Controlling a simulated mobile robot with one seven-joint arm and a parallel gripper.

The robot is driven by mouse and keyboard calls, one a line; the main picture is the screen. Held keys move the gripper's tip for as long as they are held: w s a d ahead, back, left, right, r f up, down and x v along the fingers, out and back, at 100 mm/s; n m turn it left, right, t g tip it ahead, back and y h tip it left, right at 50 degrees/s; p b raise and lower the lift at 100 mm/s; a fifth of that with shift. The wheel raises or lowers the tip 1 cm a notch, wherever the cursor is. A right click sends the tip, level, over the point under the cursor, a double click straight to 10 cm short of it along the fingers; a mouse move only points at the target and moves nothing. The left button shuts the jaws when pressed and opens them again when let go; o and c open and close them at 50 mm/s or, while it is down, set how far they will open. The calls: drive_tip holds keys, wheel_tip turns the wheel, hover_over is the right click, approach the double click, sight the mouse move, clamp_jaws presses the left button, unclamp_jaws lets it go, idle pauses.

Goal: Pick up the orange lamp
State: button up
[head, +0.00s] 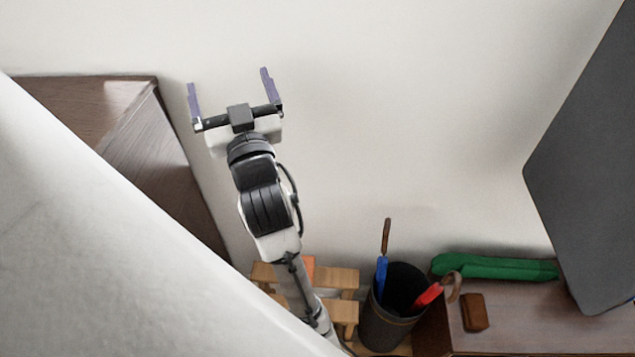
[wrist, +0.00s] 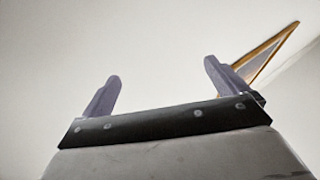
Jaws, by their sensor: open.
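My gripper (head: 228,80) is raised in front of the pale wall in the head view, with its two purple fingers spread wide and nothing between them. I cannot make out an orange lamp for certain in either view. A small orange patch (head: 309,263) shows beside my forearm at the wooden stand, far below the gripper. My arm hides part of it, so I cannot tell what it is.
A light wooden stand (head: 340,278) is low behind my arm. Beside it is a dark bin (head: 385,325) holding blue- and red-handled items. A green roll (head: 495,267) and small brown box (head: 474,312) lie on a wooden cabinet (head: 520,325). A dark panel (head: 590,180) rises right; pale stone (head: 110,260) fills lower left.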

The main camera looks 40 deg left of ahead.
wheel_tip(320, 180, down, 14)
drive_tip(key=w+m+g+h, duration=0.2)
drive_tip(key=w+h, duration=0.1)
drive_tip(key=h, duration=0.3)
drive_tip(key=s+d+f+m+g+h, duration=0.1)
drive_tip(key=s+d+f+g+h, duration=0.2)
drive_tip(key=f, duration=0.5)
drive_tip(key=s+d+f+m+g+h+p, duration=0.1)
drive_tip(key=d+f+h, duration=0.35)
drive_tip(key=f, duration=0.35)
drive_tip(key=s+d+f+m+g+h, duration=0.1)
drive_tip(key=s+d+f+g+h, duration=0.15)
drive_tip(key=d+f, duration=0.4)
drive_tip(key=x, duration=0.9)
drive_tip(key=shift+w+a+f+p, duration=0.15)
drive_tip(key=shift+a+f+p, duration=0.1)
drive_tip(key=shift+a+p, duration=0.15)
drive_tip(key=shift+p+x, duration=0.6)
drive_tip(key=shift+x, duration=2.45)
drive_tip(key=shift+w+d, duration=0.1)
drive_tip(key=shift+r+t, duration=0.1)
drive_tip(key=shift+t, duration=0.15)
drive_tip(key=c, duration=1.6)
drive_tip(key=shift+c, duration=0.2)
